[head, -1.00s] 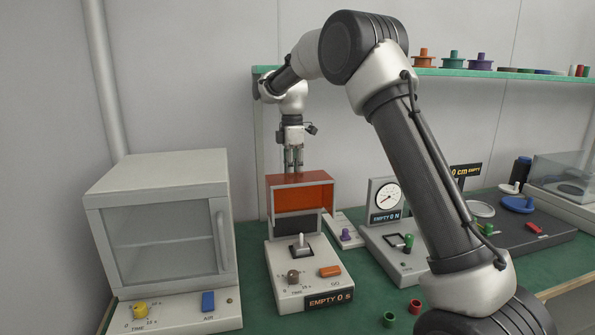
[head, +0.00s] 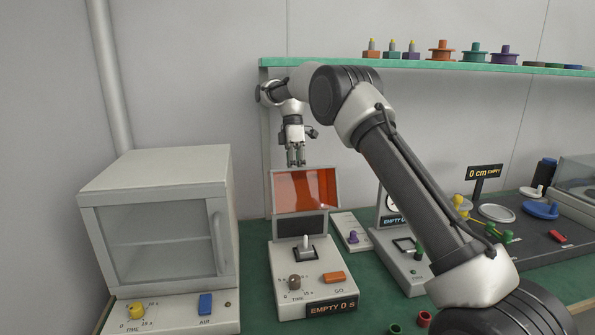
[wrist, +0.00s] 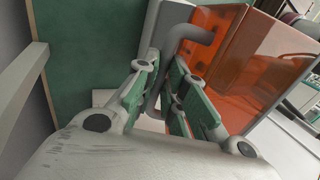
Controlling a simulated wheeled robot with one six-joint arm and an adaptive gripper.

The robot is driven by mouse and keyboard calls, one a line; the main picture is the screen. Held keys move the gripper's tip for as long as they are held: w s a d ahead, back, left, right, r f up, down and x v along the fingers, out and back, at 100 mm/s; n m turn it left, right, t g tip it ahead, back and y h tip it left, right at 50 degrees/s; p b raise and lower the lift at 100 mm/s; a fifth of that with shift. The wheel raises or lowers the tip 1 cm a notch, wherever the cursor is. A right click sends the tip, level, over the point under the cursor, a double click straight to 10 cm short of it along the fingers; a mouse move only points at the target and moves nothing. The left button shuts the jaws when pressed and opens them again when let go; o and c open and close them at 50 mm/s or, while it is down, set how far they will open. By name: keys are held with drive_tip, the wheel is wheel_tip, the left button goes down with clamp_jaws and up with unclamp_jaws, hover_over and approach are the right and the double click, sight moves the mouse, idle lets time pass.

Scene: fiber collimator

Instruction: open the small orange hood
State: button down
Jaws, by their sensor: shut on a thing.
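The small orange hood (head: 308,190) is a see-through orange panel in a grey frame. It stands raised at the back of a light grey unit (head: 290,268), and the plug-like post (head: 305,243) in front of it is uncovered. My gripper (head: 297,163) is at the hood's top edge. In the wrist view, my gripper (wrist: 165,105) has its green-padded fingers around the hood's grey bar handle (wrist: 183,36), shut on it. The orange panel (wrist: 225,72) lies just to the right of the fingers. The handle's lower end is partly hidden by the fingers.
A grey glass-door cabinet (head: 160,225) stands to the left. A gauge unit (head: 400,255) stands to the right, partly behind my arm. A green shelf (head: 430,66) with several spools is above. Small green and red rings lie on the bench in front.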

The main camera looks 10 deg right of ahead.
drive_tip(key=shift+w+r, duration=0.1)
drive_tip(key=shift+w, duration=0.05)
drive_tip(key=c, duration=1.5)
unclamp_jaws()
